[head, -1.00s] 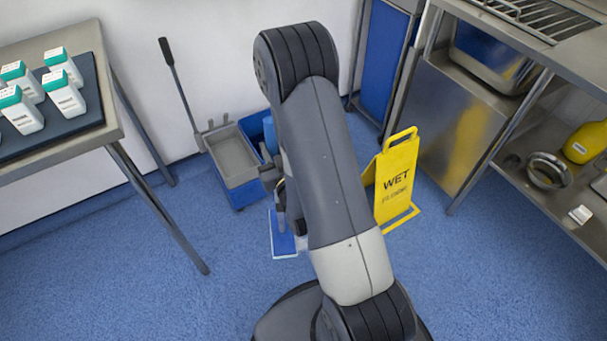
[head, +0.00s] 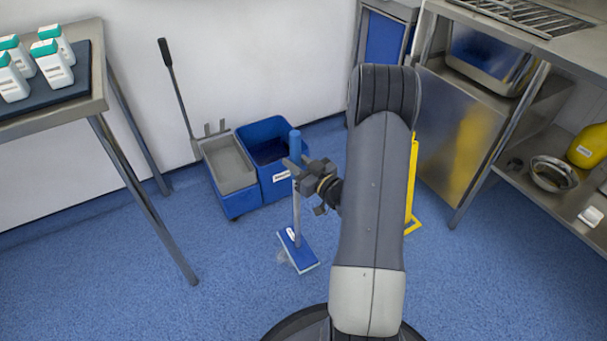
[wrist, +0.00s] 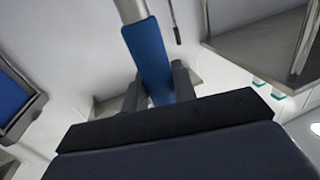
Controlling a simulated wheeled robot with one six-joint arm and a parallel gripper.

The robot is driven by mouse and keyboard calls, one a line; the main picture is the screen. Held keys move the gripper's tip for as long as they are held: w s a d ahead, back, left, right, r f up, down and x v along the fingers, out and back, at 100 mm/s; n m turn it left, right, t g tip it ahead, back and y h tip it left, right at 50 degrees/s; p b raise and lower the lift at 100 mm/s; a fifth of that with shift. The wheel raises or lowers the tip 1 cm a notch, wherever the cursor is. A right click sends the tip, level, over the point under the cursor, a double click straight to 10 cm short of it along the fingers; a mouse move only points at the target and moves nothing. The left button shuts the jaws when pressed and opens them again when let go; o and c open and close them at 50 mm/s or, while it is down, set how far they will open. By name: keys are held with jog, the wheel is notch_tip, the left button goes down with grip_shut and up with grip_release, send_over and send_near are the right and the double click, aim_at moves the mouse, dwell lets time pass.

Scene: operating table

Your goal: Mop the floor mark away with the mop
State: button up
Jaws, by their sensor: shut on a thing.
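The mop (head: 297,215) stands nearly upright, with a blue grip on top, a pale pole and a flat blue head (head: 299,251) on the floor. In the wrist view the blue grip (wrist: 150,55) lies between the two fingers. A faint greyish floor mark (head: 283,257) shows at the left edge of the mop head; the head may hide part of it.
A blue and grey mop bucket cart (head: 232,205) stands behind the mop, against the wall. A yellow wet-floor sign (head: 412,190) is partly hidden behind my arm. A steel table (head: 105,98) is at left, a steel bench (head: 490,180) at right. The front-left floor is clear.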

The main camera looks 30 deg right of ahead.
jog(key=shift+s+d+f+y, duration=0.15)
jog(key=shift+d+f, duration=0.2)
jog(key=shift+d, duration=0.2)
jog(key=shift+s+d+f+y, duration=0.15)
jog(key=shift+d+f, duration=0.15)
jog(key=shift+d, duration=0.2)
jog(key=shift+b, duration=0.4)
notch_tip(320, 180, down, 4)
jog(key=b, duration=0.4)
jog(key=shift+a+n, duration=0.1)
jog(key=shift+n, duration=0.2)
